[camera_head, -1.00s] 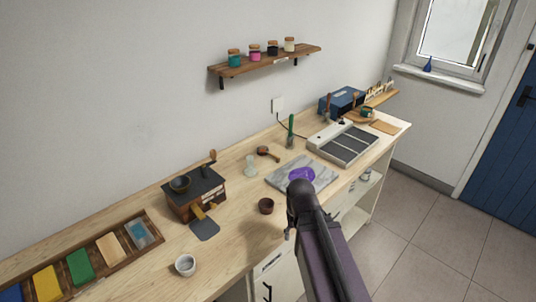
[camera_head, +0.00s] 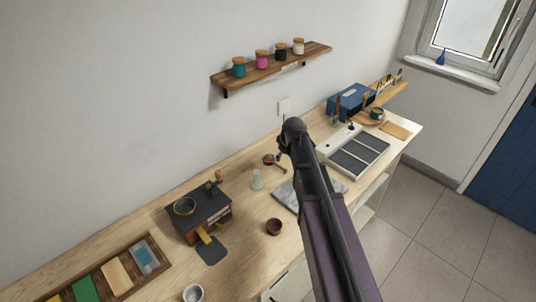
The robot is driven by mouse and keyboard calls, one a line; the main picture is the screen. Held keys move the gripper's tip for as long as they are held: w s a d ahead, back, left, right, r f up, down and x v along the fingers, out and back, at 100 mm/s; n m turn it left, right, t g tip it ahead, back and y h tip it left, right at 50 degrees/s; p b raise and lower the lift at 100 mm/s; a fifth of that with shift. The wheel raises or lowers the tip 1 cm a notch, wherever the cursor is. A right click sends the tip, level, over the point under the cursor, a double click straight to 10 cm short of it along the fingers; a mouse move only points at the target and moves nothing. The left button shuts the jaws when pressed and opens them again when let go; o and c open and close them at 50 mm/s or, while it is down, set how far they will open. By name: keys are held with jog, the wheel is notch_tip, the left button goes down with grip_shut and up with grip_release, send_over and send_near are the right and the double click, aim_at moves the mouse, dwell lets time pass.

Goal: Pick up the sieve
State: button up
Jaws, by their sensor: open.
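A small dark round tool with a short wooden handle (camera_head: 268,160), apparently the sieve, lies on the wooden workbench near the wall. Its handle points toward the lower right. My arm reaches in from the lower right, and my gripper (camera_head: 281,154) is just right of this tool in the picture, seemingly above the bench. The gripper is open and nothing shows in it. Its fingers are small and partly hidden by my wrist, so I cannot tell the exact gap to the tool.
A clear glass vessel (camera_head: 257,180) and a brown cup (camera_head: 274,227) stand nearby. A boxy mill (camera_head: 204,222) is at left, and a marble slab (camera_head: 288,197) is partly behind my arm. A shelf with jars (camera_head: 270,68) hangs above.

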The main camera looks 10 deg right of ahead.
jog(key=shift+w+d+r, duration=0.1)
jog(key=shift+w+r, duration=0.1)
jog(key=shift+w, duration=0.25)
jog(key=shift+w+d+r, duration=0.1)
jog(key=shift+w+r, duration=0.05)
jog(key=shift+w, duration=0.3)
jog(key=shift+a, duration=0.1)
jog(key=b, duration=0.8)
send_near(277, 163)
jog(key=x, duration=0.5)
jog(key=shift+f, duration=0.1)
jog(key=shift+b+x, duration=2.25)
jog(key=shift+x, duration=0.25)
